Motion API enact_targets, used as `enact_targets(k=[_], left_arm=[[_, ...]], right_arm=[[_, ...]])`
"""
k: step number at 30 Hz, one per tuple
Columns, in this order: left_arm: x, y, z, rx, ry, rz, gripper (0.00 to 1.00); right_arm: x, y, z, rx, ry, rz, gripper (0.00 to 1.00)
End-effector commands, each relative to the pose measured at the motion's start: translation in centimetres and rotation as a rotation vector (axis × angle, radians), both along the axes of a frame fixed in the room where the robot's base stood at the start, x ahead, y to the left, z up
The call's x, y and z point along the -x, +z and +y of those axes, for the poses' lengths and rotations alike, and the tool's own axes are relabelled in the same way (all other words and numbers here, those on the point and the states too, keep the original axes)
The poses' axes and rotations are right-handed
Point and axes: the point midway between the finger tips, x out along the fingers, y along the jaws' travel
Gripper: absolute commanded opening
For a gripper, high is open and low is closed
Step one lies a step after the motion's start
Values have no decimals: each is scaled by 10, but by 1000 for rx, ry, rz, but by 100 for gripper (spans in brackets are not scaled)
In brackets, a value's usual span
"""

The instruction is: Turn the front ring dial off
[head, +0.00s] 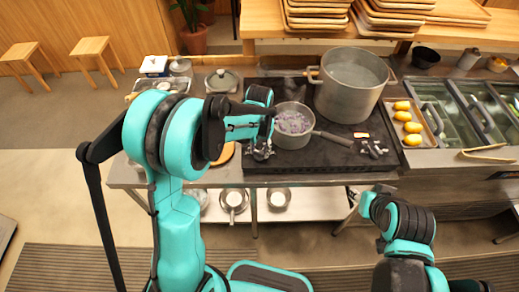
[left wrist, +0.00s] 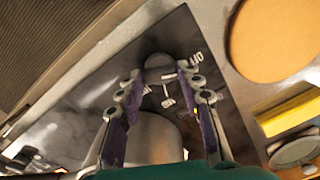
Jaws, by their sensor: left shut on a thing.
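A black stove (head: 340,155) carries a small saucepan (head: 293,126) with purplish contents and a large pot (head: 348,92). Dials sit along the stove's front edge, with one set on the left (head: 258,153) and one on the right (head: 373,149). My left gripper (head: 262,138) is over the left set, just left of the saucepan. In the left wrist view, my left gripper's fingers (left wrist: 160,72) are around a dark dial (left wrist: 159,61) with white markings nearby, and shut on it. The dial's exact setting cannot be read. My right arm is at the lower right; its fingers are not seen.
A tray of yellow items (head: 411,127) lies right of the stove. A round tan board (left wrist: 280,35) and a yellow block (left wrist: 290,114) lie beside the stove. Pans (head: 233,200) sit on the lower shelf.

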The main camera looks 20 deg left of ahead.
Motion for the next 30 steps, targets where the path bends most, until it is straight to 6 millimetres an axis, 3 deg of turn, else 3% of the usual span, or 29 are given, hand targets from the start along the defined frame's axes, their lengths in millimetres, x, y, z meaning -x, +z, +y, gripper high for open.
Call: enact_targets(k=[14,15,17,26,30], left_arm=[[0,0,0,0,15,0,7],[0,0,0,0,15,0,44],[0,0,0,0,15,0,57],[0,1,0,0,14,0,57],[0,13,0,0,14,0,57]], right_arm=[[0,0,0,0,0,0,40],[0,0,0,0,0,0,40],[0,0,0,0,0,0,40],[0,0,0,0,0,0,40],[0,0,0,0,0,0,40]])
